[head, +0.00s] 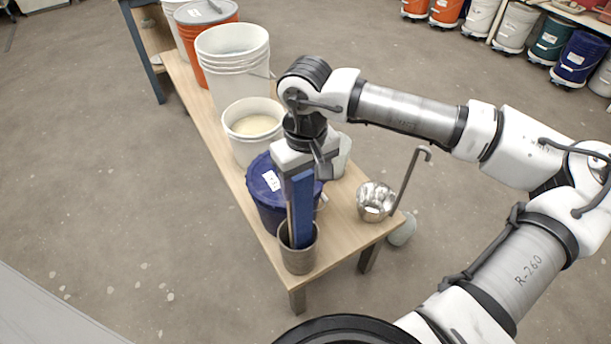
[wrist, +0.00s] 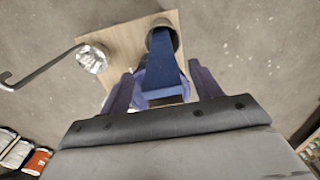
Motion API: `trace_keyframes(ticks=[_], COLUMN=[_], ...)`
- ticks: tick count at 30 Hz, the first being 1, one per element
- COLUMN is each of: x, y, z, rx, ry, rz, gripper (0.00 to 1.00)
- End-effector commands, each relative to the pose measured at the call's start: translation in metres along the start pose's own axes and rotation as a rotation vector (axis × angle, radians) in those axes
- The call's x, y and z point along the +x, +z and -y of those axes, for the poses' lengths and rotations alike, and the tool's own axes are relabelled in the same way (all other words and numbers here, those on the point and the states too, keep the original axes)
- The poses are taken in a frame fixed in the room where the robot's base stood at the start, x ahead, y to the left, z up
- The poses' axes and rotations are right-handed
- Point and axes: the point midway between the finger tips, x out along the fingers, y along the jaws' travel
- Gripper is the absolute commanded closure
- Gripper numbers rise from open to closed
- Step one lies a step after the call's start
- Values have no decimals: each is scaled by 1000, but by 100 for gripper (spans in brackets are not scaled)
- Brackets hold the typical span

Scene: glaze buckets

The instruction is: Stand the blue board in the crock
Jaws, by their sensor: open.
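The blue board (head: 303,212) is upright with its lower end inside the grey crock (head: 299,262), near the front corner of the wooden table. A thin tan strip shows along its left side. My gripper (head: 296,172) is above the crock, pointing down, at the board's upper end. In the wrist view the board (wrist: 162,78) runs from between my spread fingers (wrist: 163,86) down into the crock mouth (wrist: 161,28). Gaps show between the board and the fingers.
A dark blue lidded bucket (head: 266,200) stands close behind the crock. A steel ladle (head: 375,203) with a tall hooked handle is to the right on the table (head: 345,232). A cream-filled white bucket (head: 253,123) and more buckets stand farther back.

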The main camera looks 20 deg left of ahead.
Motion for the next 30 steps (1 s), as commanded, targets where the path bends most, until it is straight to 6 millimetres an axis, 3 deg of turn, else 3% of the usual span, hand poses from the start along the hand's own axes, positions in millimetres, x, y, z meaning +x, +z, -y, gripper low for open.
trace_keyframes(ticks=[30], x=[-78], y=[0], z=[0], rx=[0], ry=[1], rz=[0], gripper=[36])
